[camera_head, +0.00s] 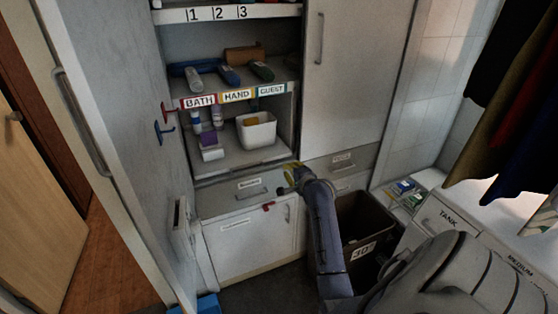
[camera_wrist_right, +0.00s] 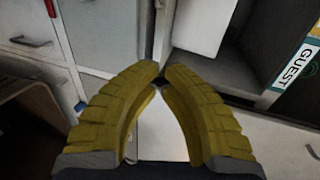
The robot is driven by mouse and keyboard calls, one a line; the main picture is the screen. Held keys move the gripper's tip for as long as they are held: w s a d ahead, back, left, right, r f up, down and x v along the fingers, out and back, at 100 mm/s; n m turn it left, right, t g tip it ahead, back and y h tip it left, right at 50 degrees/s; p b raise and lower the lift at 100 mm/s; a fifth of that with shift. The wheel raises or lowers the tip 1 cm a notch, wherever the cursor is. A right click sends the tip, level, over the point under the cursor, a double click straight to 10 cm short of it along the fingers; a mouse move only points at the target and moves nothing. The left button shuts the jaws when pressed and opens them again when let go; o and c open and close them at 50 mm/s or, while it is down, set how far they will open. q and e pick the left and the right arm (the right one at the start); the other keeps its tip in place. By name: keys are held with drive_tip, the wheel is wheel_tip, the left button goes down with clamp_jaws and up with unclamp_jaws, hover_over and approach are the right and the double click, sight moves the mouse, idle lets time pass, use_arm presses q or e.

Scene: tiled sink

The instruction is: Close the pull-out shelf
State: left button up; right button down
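In the head view a pale shelf board (camera_head: 222,170), the likely pull-out shelf, lies low in the open cabinet, below the BATH, HAND and GUEST labels. It bears a white bin (camera_head: 257,132) and small bottles. How far it sticks out is hard to tell. My right gripper (camera_head: 291,175), with yellow fingers, is by the cabinet's right front corner, near the shelf's right end. In the right wrist view its fingertips (camera_wrist_right: 162,70) nearly meet, with nothing seen held; contact with the cabinet is unclear. My left gripper is out of view.
A drawer front (camera_head: 235,191) and a lower door (camera_head: 250,238) are under the shelf. A dark bin (camera_head: 368,220) stands right of my forearm. The tall open door (camera_head: 118,90) bounds the left. A white counter (camera_head: 500,205) is at right.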

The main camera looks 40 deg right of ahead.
sight(274, 158)
drive_tip(key=x, duration=1.1)
drive_tip(key=shift+w+f, duration=0.25)
drive_tip(key=shift+w, duration=0.1)
drive_tip(key=shift+w+d, duration=0.25)
drive_tip(key=shift+w, duration=0.85)
